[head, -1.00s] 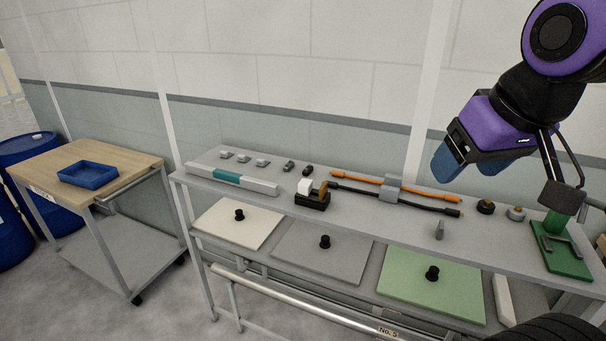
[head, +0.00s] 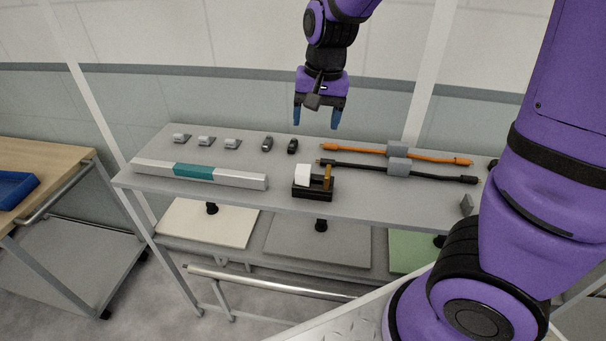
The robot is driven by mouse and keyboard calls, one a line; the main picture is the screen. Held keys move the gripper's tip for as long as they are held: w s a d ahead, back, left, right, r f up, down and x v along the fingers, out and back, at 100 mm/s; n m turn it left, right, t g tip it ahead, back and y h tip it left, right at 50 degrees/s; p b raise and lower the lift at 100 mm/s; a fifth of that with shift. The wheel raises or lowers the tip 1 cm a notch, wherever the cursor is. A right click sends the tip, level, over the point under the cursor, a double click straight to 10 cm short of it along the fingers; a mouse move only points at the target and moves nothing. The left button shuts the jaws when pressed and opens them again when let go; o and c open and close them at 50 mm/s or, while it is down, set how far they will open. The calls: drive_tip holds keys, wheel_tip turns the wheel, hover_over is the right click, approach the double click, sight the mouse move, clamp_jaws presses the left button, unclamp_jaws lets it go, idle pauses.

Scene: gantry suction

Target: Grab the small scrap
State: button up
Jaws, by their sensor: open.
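My gripper (head: 316,124) hangs over the back part of the grey bench top, pointing down. Its two blue fingers are apart with nothing seen between them. Below and left of it are small pieces in a row: three light grey ones (head: 205,141), a dark grey one (head: 267,144) and a black one (head: 292,146). A small grey upright piece (head: 466,205) stands near the front edge at the right, partly beside my arm. I cannot tell which of these is the small scrap.
A grey and teal bar (head: 200,175) lies along the bench top (head: 225,157). A black holder (head: 314,190) with a white block stands right of it. Plates rest on the lower shelf. A blue tray (head: 14,190) is on a wooden cart.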

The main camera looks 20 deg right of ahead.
drive_tip(key=m+h, duration=0.1)
approach(303, 168)
drive_tip(key=shift+w+a+g, duration=0.1)
drive_tip(key=shift+g, duration=0.2)
wheel_tip(303, 168, down, 11)
drive_tip(key=shift+w+r, duration=0.15)
drive_tip(key=shift+r, duration=0.05)
drive_tip(key=c, duration=1)
